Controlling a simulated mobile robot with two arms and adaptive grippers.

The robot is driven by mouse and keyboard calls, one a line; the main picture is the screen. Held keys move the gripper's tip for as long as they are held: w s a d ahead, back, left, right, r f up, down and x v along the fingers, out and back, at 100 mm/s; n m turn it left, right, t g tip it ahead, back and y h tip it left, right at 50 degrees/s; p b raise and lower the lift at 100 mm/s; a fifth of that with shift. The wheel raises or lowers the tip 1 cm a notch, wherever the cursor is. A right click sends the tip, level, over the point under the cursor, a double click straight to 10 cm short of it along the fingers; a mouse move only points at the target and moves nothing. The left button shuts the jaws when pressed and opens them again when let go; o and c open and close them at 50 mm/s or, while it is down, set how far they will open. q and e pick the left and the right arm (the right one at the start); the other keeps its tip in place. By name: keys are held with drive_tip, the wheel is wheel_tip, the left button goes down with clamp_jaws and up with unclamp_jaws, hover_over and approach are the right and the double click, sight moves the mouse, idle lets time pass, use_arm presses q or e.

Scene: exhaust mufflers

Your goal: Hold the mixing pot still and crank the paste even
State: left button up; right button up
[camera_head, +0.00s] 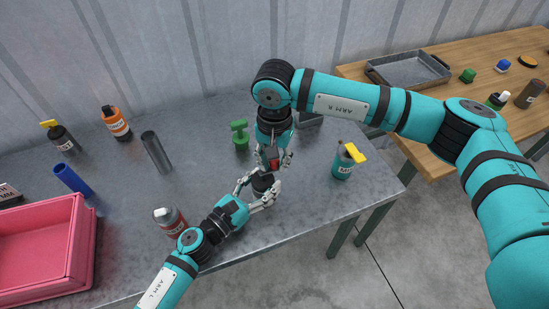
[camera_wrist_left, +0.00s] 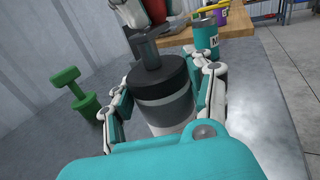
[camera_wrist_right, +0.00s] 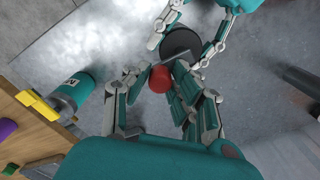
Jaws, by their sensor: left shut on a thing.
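The mixing pot (camera_wrist_left: 166,97) is a short upright cylinder with a black lid, a grey band and a pale base. It stands on the grey metal table. My left gripper (camera_head: 262,192) is shut around its sides; its fingers flank the pot in the left wrist view (camera_wrist_left: 160,110). A grey crank post (camera_wrist_left: 149,52) rises from the lid. The crank's red knob (camera_wrist_right: 158,79) sits off to one side of the lid. My right gripper (camera_wrist_right: 160,82) is above the pot with its fingers apart on either side of the knob. The paste is hidden under the lid.
A green handled object (camera_head: 239,135) stands behind the pot, and a teal can with a yellow top (camera_head: 343,166) to the right. A labelled can (camera_head: 170,221), a dark cylinder (camera_head: 156,152) and a pink crate (camera_head: 80,245) are left. A wooden table (camera_head: 455,62) stands right.

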clamp_jaws()
drive_tip(key=shift+s+m, duration=0.1)
drive_tip(key=shift+m, duration=0.2)
drive_tip(key=m, duration=0.2)
drive_tip(key=s+m, duration=0.1)
drive_tip(key=shift+m, duration=0.4)
drive_tip(key=shift+s+a+m, duration=0.35)
drive_tip(key=shift+s+m, duration=0.1)
drive_tip(key=shift+m, duration=1.9)
drive_tip(key=shift+s+a+m, duration=0.3)
drive_tip(key=shift+s+m, duration=0.2)
drive_tip(key=shift+m, duration=1.9)
drive_tip(key=shift+s+a+m, duration=0.35)
drive_tip(key=shift+s+m, duration=0.1)
drive_tip(key=shift+m, duration=1.9)
